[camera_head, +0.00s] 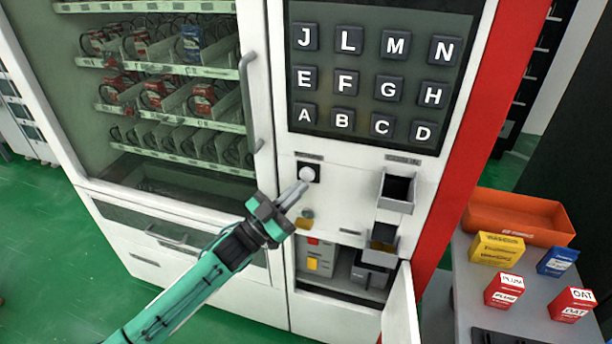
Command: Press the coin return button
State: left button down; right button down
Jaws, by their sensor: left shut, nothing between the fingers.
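The vending machine's control panel (350,190) faces me, with a lettered keypad (365,85) above. A small round pale button (308,174) in a dark square mount sits below the keypad on the left; it appears to be the coin return button, though its label is too small to read. My left gripper (303,187) is shut and empty. Its fingertips point up and right at the button, just at its lower edge; I cannot tell whether they touch. My right gripper is not in view.
A coin slot box (397,190) juts out right of the button. A lower compartment (340,270) stands open, its door (400,310) swung outward. A table (470,290) at right holds an orange tray (520,216) and several small boxes. A door handle (247,100) is at left.

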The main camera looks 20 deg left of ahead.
pick_arm(q)
jog(key=shift+s+p, duration=0.7)
jog(key=shift+s, duration=1.75)
